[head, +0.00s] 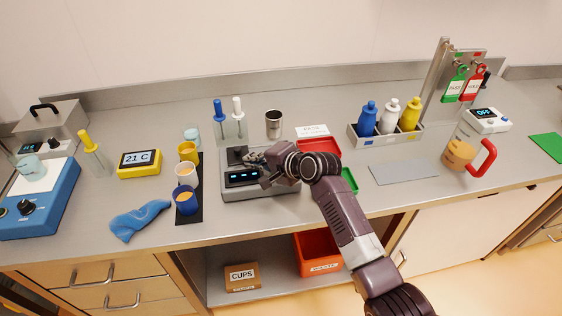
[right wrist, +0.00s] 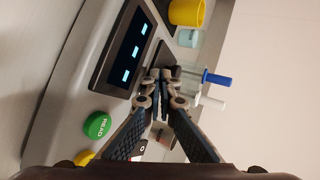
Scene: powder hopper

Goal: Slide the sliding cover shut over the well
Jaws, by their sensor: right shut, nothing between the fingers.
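A grey instrument (head: 232,192) with a dark display stands at mid-counter. A dark flat piece on its top, apparently the sliding cover (head: 236,153), shows just beyond my right gripper (head: 251,162). In the right wrist view, the instrument's display (right wrist: 128,52) has several lit blue digits, and a green READ button (right wrist: 97,125) sits beside it. The right fingertips (right wrist: 164,82) are closed together, empty, close to the dark cover (right wrist: 167,52). Whether they touch it I cannot tell. The well is not visible; the gripper hides part of the top. My left gripper is out of view.
A blue screwdriver-like tool (head: 218,112) and a white one (head: 238,112) stand behind the instrument, near a steel cup (head: 274,124). Cups on a black mat (head: 188,216) stand to the left. A red tray (head: 320,146) is to the right. A grey plate (head: 404,172) lies further right.

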